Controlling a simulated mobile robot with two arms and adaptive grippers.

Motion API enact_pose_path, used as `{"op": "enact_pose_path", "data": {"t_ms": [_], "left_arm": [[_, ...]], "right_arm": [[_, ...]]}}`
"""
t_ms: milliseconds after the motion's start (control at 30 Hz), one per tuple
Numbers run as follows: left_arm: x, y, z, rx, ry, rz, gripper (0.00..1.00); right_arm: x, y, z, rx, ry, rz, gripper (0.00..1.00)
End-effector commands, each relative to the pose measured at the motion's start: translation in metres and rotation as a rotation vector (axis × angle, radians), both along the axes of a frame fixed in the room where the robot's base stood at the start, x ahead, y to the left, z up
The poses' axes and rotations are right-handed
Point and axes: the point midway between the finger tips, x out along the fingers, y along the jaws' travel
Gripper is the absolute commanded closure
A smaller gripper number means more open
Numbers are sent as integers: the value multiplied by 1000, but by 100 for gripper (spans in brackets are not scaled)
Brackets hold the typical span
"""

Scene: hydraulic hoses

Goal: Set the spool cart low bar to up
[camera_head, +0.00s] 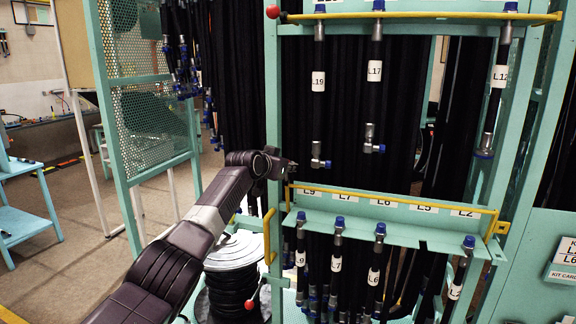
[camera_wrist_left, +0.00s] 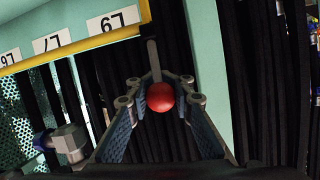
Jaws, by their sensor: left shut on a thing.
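The low bar (camera_head: 400,198) is a yellow rod across the front of the spool cart (camera_head: 273,110), along the label strip for L9, L7, L6, L5 and L2. It also shows in the left wrist view (camera_wrist_left: 75,49). My left gripper (camera_head: 286,166) is at the bar's left end, beside the green post. In the left wrist view its fingers are around a red ball knob (camera_wrist_left: 160,97) on a grey rod. The gripper is shut on this knob and hides it in the head view. My right gripper is not in view.
The high yellow bar (camera_head: 430,15) has its own red knob (camera_head: 272,11). Labelled hoses (camera_head: 318,80) hang above and below the low bar, close to my left gripper. A perforated panel (camera_head: 150,110) stands left. The floor farther left is open.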

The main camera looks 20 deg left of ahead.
Motion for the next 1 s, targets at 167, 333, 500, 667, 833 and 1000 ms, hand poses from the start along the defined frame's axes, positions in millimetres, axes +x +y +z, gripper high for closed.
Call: {"op": "enact_pose_path", "data": {"t_ms": [167,333,500,667,833,1000], "left_arm": [[-1,2,-12,2,21,3,100],[-1,2,-12,2,21,3,100],[-1,2,-12,2,22,3,100],[-1,2,-12,2,22,3,100],[-1,2,-12,2,22,3,84],[-1,1,-9,1,15,2,65]], "right_arm": [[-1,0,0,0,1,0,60],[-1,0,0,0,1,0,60],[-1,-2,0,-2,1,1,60],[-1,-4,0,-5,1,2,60],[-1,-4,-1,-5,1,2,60],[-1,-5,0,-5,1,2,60]]}}
